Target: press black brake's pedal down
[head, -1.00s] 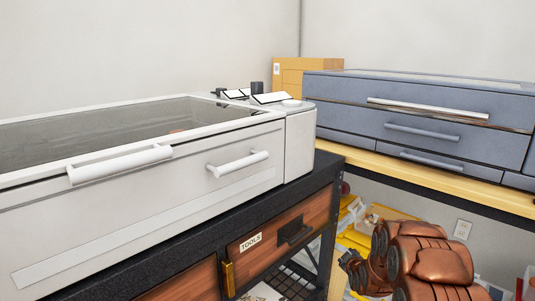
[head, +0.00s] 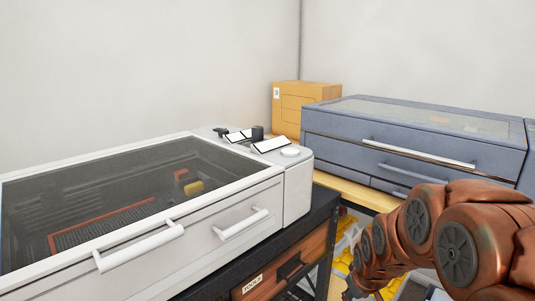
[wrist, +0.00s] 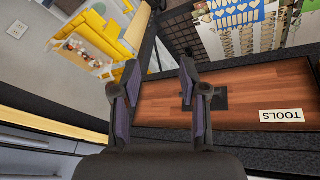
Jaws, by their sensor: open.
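No black brake or pedal can be made out in either view. My gripper (wrist: 160,88) is open and empty in the wrist view, its two dark fingers apart. Beyond it, on the right, is the wooden drawer front (wrist: 250,92) with a TOOLS label, upside down there. In the head view my copper arm reaches in from the lower right and bends down beside the dark bench. My gripper itself cannot be made out in that view.
A white machine (head: 297,190) with a glass lid stands on the dark bench (head: 322,212). A blue-grey drawer cabinet (head: 345,150) and a cardboard box (head: 300,95) stand on a wooden top behind. Yellow items (wrist: 128,90) lie below. Patterned sheets (wrist: 235,30) lie beyond the drawer.

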